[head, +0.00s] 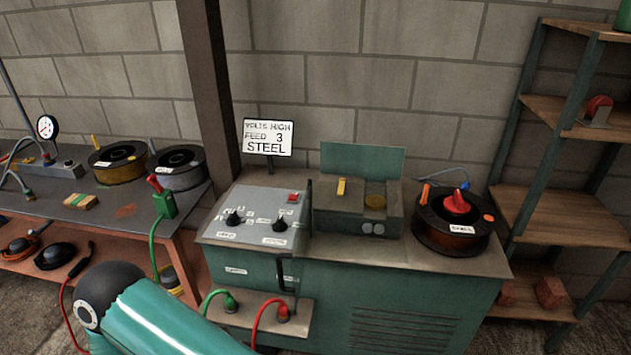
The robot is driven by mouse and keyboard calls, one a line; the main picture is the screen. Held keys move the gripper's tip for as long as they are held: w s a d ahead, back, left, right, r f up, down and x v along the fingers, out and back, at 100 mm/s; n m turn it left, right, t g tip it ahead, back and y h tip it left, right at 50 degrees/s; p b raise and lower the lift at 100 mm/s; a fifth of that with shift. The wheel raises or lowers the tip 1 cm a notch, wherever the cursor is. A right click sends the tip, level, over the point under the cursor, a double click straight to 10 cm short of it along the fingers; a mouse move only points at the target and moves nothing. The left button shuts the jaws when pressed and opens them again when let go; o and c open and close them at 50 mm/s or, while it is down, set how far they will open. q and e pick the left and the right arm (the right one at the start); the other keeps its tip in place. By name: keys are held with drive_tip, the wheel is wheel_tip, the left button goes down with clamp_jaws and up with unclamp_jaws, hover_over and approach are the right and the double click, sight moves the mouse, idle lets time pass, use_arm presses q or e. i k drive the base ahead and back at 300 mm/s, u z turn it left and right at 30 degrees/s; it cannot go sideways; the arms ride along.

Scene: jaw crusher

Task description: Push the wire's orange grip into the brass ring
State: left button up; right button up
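A dark wire spool (450,235) with a red knob (457,203) on top sits at the right end of the green machine's top. A slim orange grip (425,194) stands up at the spool's left side, apart from the feeder. A small orange piece (488,217) shows at its right side. A brass-coloured round part, seemingly the brass ring (376,201), is in the open feeder box (335,218) left of the spool. Its opening is too small to make out. A teal arm link of mine crosses the lower left. Neither gripper is in view.
A yellow lever (341,187) stands in the feeder box, before a raised green lid (362,160). The control panel (258,217) and a sign (267,138) are further left. A left bench (95,205) holds more spools and a red-and-green clamp (163,198). Shelves (560,215) stand right.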

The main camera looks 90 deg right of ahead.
sight(427, 187)
drive_tip(key=z, duration=0.45)
drive_tip(key=k, duration=2.55)
drive_tip(key=z, duration=1.2)
drive_tip(key=i, duration=1)
drive_tip(key=u, duration=0.1)
